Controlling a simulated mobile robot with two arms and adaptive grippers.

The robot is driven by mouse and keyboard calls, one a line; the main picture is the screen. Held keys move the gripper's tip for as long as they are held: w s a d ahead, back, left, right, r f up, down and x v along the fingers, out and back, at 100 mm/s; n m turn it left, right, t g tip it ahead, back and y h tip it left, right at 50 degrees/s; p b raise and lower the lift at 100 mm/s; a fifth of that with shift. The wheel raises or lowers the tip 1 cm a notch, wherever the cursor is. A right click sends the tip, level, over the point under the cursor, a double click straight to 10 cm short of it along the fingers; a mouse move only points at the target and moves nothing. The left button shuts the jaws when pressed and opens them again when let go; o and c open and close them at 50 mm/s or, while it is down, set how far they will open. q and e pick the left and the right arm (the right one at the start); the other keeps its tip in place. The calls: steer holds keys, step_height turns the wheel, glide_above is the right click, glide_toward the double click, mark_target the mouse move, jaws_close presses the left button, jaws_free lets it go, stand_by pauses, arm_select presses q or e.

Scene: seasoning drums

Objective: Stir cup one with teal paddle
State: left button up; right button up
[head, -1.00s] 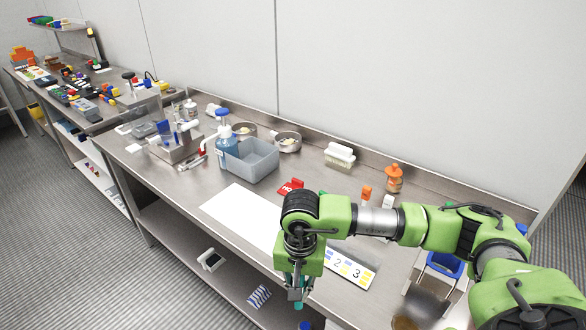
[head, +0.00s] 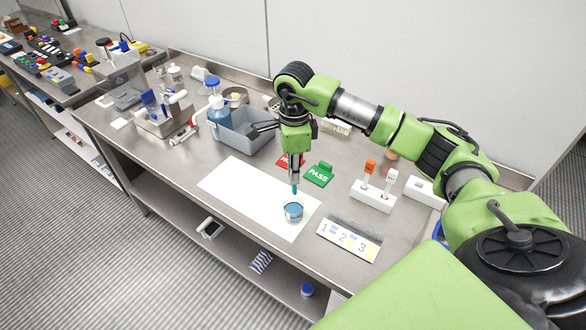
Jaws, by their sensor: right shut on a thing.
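My right gripper (head: 294,183) points down, shut on the teal paddle (head: 295,190), of which only a small teal part shows below the fingers. A small clear cup (head: 293,213) with blue contents stands on the white mat (head: 240,196). The paddle is directly above the cup in the picture; I cannot tell whether its tip is inside the cup. No number shows on the cup. My left gripper is not in view.
A card numbered 1, 2, 3 (head: 348,240) lies right of the cup. A green PASS sign (head: 319,174) and a red sign (head: 290,160) stand behind. A white holder (head: 373,196) with orange- and white-topped items is at right. A grey bin (head: 240,137) stands back left.

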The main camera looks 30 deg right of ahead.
mark_target(293, 193)
step_height(293, 193, down, 4)
steer(key=shift+w+f+b, duration=0.1)
steer(key=shift+f+b, duration=0.05)
steer(key=shift+b, duration=0.95)
step_height(293, 193, down, 7)
steer(key=b, duration=0.5)
steer(key=shift+b, duration=0.35)
